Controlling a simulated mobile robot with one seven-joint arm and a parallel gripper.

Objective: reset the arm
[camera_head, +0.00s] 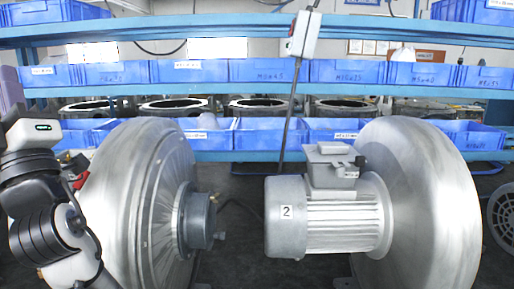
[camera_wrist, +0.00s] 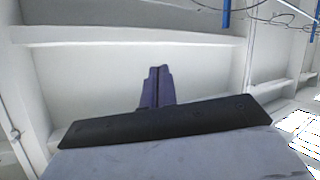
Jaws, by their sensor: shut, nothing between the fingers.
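My arm shows at the left edge of the head view, folded, with black and white links in front of the left blower. My gripper (camera_wrist: 157,88) shows in the wrist view as two purple-grey fingers beyond a dark bar. The fingers are together with nothing between them, and they point toward a pale ceiling or wall with beams. They are apart from the bench things. My gripper's fingertips cannot be made out in the head view.
Two large grey blowers stand close in front, a left one (camera_head: 130,200) and a right one (camera_head: 425,200) with a motor marked 2 (camera_head: 335,232). Behind them a blue rack (camera_head: 240,156) holds several blue bins (camera_head: 268,71).

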